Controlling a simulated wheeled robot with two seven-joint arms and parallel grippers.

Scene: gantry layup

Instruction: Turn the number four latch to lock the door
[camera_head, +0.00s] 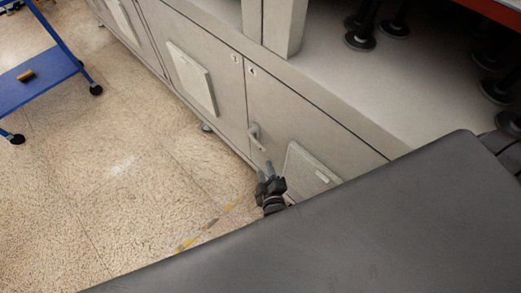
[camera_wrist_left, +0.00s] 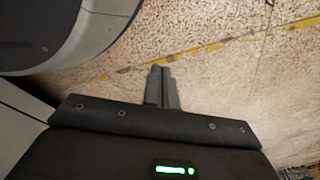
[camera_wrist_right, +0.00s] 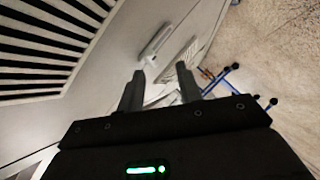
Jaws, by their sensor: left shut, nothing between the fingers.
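The number four latch (camera_head: 255,136) is a small pale grey handle on the grey cabinet door (camera_head: 290,122), below a small number label (camera_head: 252,72). My right gripper (camera_head: 267,172) is in front of the door, just below the latch. In the right wrist view the latch (camera_wrist_right: 155,43) lies beyond the fingertips, and my right gripper (camera_wrist_right: 158,74) is open with nothing between its fingers. My left gripper (camera_wrist_left: 160,70) is shut and empty over the floor in the left wrist view; it does not show in the head view.
A vent panel (camera_head: 308,170) sits on the door right of the latch; its dark slats (camera_wrist_right: 45,45) show in the right wrist view. A blue cart (camera_head: 38,78) stands at the far left. The speckled floor (camera_head: 110,180) before the cabinet is clear.

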